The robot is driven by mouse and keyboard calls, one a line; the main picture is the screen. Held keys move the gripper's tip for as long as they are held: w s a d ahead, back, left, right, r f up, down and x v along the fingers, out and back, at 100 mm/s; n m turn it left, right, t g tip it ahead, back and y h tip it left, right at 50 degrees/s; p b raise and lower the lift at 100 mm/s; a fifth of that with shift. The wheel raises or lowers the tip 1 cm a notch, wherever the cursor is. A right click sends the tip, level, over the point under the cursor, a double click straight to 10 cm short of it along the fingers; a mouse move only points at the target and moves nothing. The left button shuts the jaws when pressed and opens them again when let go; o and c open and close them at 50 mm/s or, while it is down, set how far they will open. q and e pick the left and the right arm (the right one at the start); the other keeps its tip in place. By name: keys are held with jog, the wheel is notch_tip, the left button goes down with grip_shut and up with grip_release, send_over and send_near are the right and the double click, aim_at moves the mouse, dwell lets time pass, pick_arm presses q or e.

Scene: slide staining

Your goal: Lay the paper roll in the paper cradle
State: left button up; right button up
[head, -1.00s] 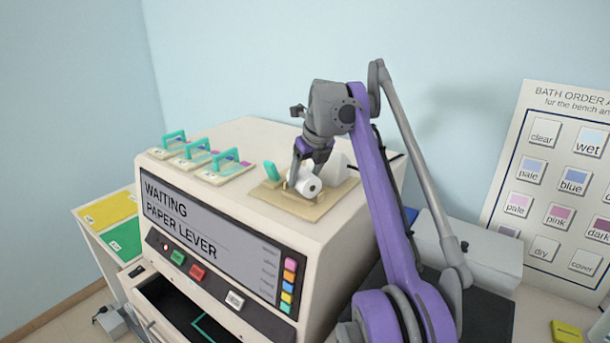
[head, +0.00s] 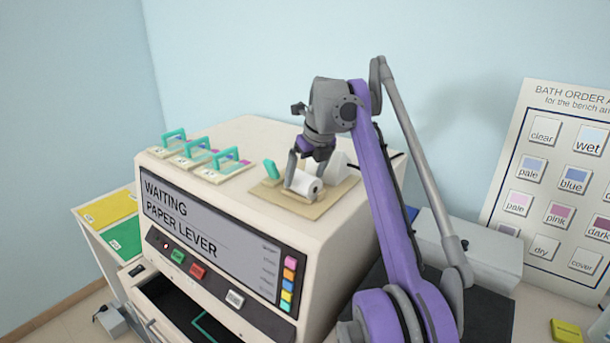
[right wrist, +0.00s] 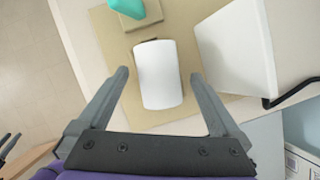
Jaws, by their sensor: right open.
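The white paper roll (head: 303,184) lies on its side on the tan base plate (head: 325,206) on top of the white machine. In the right wrist view the roll (right wrist: 160,74) lies lengthwise between the fingers on the tan plate (right wrist: 110,47). My right gripper (head: 307,170) is open, its fingers apart on either side of the roll and clear of it in the wrist view (right wrist: 160,82). The cradle under the roll is mostly hidden; only a small dark edge shows at the roll's far end. My left gripper is not in view.
A teal lever (head: 270,171) stands at the plate's left corner. A white block (right wrist: 235,50) stands close beside the roll. Several slide holders with teal handles (head: 173,140) sit on the machine top (head: 240,130). An open drawer (head: 190,315) is below.

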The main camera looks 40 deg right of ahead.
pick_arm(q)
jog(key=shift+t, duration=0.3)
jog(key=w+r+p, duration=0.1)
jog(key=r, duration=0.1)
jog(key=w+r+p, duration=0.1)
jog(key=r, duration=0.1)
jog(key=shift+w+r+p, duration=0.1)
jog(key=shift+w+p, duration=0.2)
pick_arm(e)
jog(key=v, duration=1)
jog(key=shift+w, duration=0.15)
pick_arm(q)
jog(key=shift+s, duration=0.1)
pick_arm(e)
jog(key=shift+c, duration=0.2)
